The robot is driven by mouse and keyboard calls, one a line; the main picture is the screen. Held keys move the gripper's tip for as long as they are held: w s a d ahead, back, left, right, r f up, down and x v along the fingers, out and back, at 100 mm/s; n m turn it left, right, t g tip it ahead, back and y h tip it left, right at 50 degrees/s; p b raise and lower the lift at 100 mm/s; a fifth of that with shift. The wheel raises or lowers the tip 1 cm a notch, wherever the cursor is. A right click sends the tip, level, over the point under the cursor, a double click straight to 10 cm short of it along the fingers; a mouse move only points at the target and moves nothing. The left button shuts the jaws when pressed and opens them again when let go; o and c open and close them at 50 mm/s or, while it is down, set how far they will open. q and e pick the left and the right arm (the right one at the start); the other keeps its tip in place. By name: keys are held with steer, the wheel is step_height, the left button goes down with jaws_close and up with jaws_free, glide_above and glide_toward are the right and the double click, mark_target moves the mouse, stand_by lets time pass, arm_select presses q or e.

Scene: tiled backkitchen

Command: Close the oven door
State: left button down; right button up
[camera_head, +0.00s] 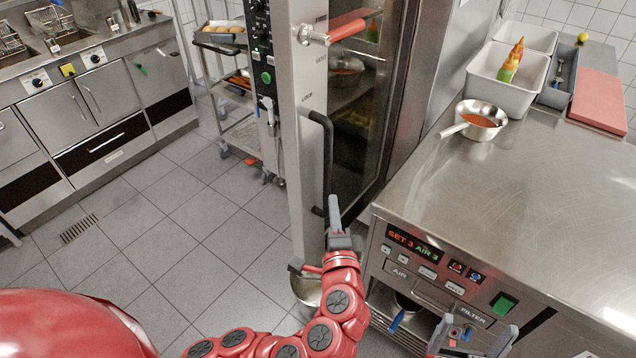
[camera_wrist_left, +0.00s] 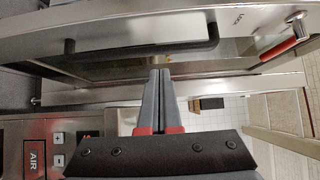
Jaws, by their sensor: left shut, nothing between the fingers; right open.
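The tall oven door (camera_head: 312,90) stands upright at the centre of the head view, with a steel frame and dark glass. It appears to be ajar; how far I cannot tell. Its black bar handle (camera_head: 326,150) is on the left part of the frame; it also crosses the upper part of the left wrist view (camera_wrist_left: 150,50). My left gripper (camera_head: 335,208) is shut and empty, near the lower end of the handle. In the wrist view its fingertips (camera_wrist_left: 160,72) point at the door just below the handle; contact is unclear. My right gripper (camera_head: 473,342) is open and empty at the bottom right.
A steel counter (camera_head: 540,190) with a control panel is close on the right. It bears a saucepan (camera_head: 480,119) and white containers (camera_head: 510,75). A red-handled latch (camera_head: 345,28) projects from the door. A rack trolley (camera_head: 240,135) stands behind. The tiled floor on the left is clear.

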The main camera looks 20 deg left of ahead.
arm_select(q)
steer(key=s, duration=0.1)
steer(key=y+p, duration=0.1)
steer(key=p, duration=0.2)
glide_toward(307, 158)
steer(key=w+d, duration=0.2)
steer(key=w, duration=0.1)
steer(key=a, duration=0.1)
steer(key=w+a+p, duration=0.1)
steer(key=w+a, duration=0.1)
steer(key=shift+a+r+n+g+p, duration=0.15)
steer(key=shift+r+n+g+p, duration=0.15)
steer(key=shift+r+n, duration=0.1)
steer(key=shift+w+a+f, duration=0.15)
steer(key=shift+w+a, duration=0.05)
steer(key=shift+a, duration=0.25)
